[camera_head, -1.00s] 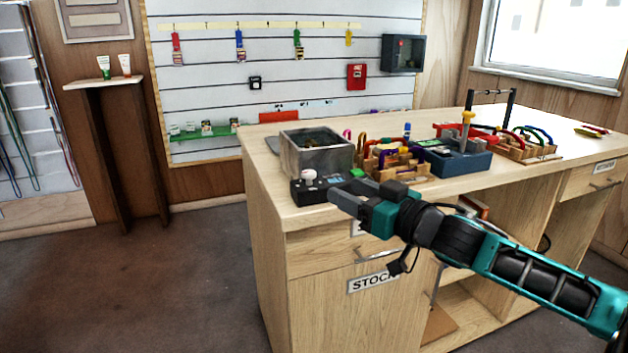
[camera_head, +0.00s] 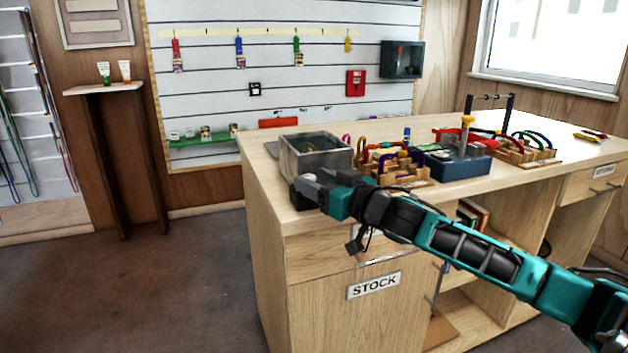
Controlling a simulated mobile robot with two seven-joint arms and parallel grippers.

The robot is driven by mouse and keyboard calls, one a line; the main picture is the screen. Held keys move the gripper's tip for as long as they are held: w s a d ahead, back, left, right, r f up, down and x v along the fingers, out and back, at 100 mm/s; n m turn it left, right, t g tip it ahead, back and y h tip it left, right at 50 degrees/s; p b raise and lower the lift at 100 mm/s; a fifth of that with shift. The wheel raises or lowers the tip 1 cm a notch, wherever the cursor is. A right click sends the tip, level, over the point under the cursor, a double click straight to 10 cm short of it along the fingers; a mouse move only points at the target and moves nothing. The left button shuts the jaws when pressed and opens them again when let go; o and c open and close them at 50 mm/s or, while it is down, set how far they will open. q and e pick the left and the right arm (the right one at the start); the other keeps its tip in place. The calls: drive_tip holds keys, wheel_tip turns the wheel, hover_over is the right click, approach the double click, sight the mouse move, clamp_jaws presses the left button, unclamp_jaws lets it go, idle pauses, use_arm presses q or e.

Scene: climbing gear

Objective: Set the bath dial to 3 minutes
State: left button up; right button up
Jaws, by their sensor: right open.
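The bath (camera_head: 318,163) is a grey, open-topped tank at the near left corner of the wooden counter. Its dark control box (camera_head: 299,201) sits in front of it, mostly covered by my right gripper. The dial is hidden behind the gripper, so its setting cannot be read. My right gripper (camera_head: 304,183) is open, its fingertips at the control box and pointing left; I cannot tell whether they touch the dial. My left gripper is out of view.
To the right of the bath stand a wooden rack (camera_head: 405,168) with coloured gear, a blue case (camera_head: 462,165) and another wooden rack (camera_head: 528,153). The counter (camera_head: 268,172) has little bare room left of the bath. Open floor (camera_head: 140,290) lies to the left.

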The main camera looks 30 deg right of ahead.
drive_tip(key=shift+w+a, duration=0.1)
drive_tip(key=shift+w, duration=0.4)
drive_tip(key=c, duration=1)
